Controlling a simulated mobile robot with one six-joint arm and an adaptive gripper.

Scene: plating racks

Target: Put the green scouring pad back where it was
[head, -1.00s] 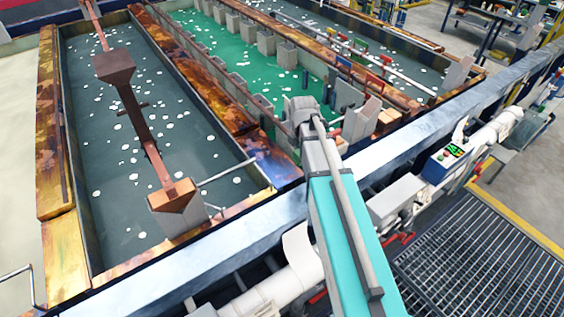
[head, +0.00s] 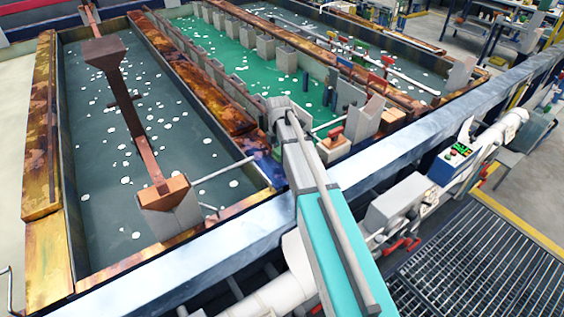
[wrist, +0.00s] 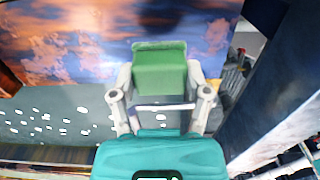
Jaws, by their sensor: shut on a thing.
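The green scouring pad (wrist: 160,72) is held between the two light grey fingers of my gripper (wrist: 160,82) in the wrist view. The fingers are shut on its two sides. Beyond the pad is a stained, orange-and-blue surface, with a dark patch just past the pad; whether the pad touches that surface I cannot tell. In the head view, my arm reaches toward the near end of the stained divider (head: 215,95) between the tanks. The pad and fingertips cannot be made out there.
A grey-watered tank (head: 110,130) lies left of the divider and a green-watered tank (head: 232,52) lies right. A thin rod (head: 222,170) and a copper-topped block (head: 168,200) are at the near left. A broad metal rim (head: 400,145) runs along the front.

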